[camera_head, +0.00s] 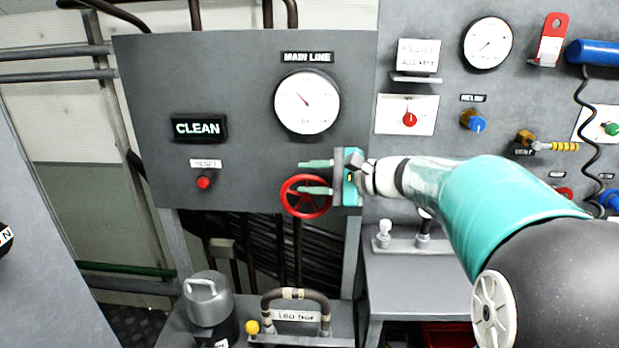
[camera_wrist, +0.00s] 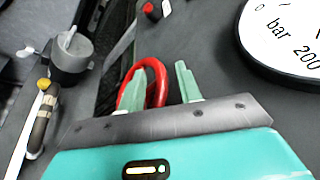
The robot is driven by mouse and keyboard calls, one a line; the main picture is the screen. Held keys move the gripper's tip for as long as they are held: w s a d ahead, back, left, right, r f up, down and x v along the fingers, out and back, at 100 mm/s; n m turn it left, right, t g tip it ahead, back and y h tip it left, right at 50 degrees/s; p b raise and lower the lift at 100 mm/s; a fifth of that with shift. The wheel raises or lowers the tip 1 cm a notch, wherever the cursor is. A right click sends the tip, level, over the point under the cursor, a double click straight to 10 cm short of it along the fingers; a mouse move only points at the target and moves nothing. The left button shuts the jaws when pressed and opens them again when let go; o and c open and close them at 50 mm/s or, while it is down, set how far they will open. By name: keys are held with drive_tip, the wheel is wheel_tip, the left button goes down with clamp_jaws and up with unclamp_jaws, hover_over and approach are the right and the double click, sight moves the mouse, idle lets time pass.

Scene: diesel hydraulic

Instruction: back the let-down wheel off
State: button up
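The let-down wheel is a red handwheel (camera_head: 287,198) low on the grey panel, below the MAIN LINE gauge (camera_head: 307,102). In the wrist view its red rim (camera_wrist: 159,82) shows behind and beside the left finger. My gripper (camera_head: 303,177) has two pale green fingers, spread apart and pointing left in the head view. One finger lies over the wheel's upper part, the other just above its rim. In the wrist view my gripper (camera_wrist: 160,78) is open, with part of the rim between the fingers. I cannot tell whether they touch the wheel.
A lit CLEAN sign (camera_head: 198,128) and a red RESET button (camera_head: 204,182) are left of the wheel. Below stand a grey canister (camera_head: 208,300) and a hose loop labelled 180 bar (camera_head: 296,316). Valves and gauges crowd the right panel.

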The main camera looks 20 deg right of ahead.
drive_tip(key=shift+w+a, duration=0.15)
drive_tip(key=shift+a, duration=0.05)
drive_tip(key=shift+c, duration=0.4)
clamp_jaws()
